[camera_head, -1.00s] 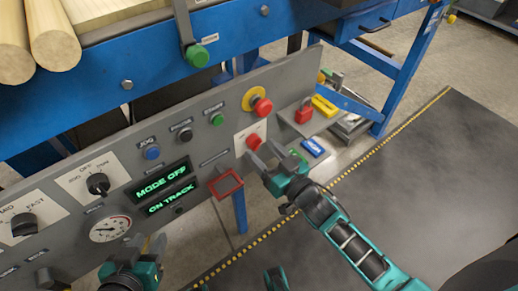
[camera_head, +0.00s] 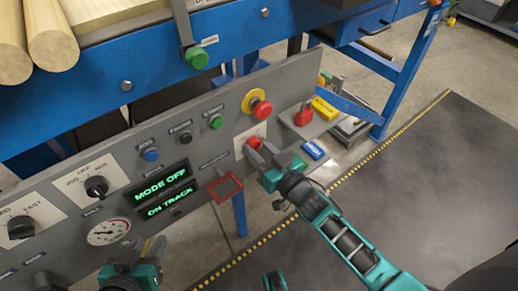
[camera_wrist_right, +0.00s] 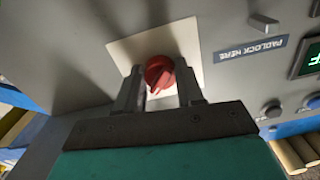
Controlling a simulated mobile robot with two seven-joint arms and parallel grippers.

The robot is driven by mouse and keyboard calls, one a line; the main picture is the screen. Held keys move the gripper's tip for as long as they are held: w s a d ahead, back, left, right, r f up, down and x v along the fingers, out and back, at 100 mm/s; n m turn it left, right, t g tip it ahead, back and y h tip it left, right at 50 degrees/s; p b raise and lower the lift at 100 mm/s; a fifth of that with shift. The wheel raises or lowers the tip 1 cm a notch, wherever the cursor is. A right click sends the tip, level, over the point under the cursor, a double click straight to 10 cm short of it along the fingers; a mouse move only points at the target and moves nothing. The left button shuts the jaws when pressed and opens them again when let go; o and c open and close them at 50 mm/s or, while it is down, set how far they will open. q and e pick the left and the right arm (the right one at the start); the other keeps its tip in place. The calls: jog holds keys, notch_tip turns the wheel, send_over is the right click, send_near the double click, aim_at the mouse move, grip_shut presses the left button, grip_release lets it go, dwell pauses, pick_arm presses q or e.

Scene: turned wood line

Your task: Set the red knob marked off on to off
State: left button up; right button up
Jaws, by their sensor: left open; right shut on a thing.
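The red knob (camera_head: 253,143) sits on a pale label plate low on the right part of the grey panel (camera_head: 223,135). In the right wrist view the red knob (camera_wrist_right: 158,72) is between the fingertips, with a dark mark on its face tilted off vertical. The plate's off and on lettering cannot be read. My right gripper (camera_head: 258,152) is shut on the knob; its fingers (camera_wrist_right: 160,88) also show in the wrist view. My left gripper (camera_head: 150,246) is open and empty in front of the panel's lower left, near the gauge (camera_head: 107,231).
A red emergency button (camera_head: 262,107) on a yellow ring is just above the knob. A red frame (camera_head: 225,187) sticks out at lower left of it. A red padlock (camera_head: 303,117) and blue tag (camera_head: 314,149) lie to the right. The display (camera_head: 163,187) reads MODE OFF, ON TRACK.

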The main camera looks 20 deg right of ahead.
jog(key=shift+c, duration=1)
jog(key=n, duration=1.7)
jog(key=shift+d+n, duration=0.2)
jog(key=shift+n, duration=0.2)
jog(key=shift+r, duration=0.1)
jog(key=o, duration=1)
jog(key=shift+o, duration=0.2)
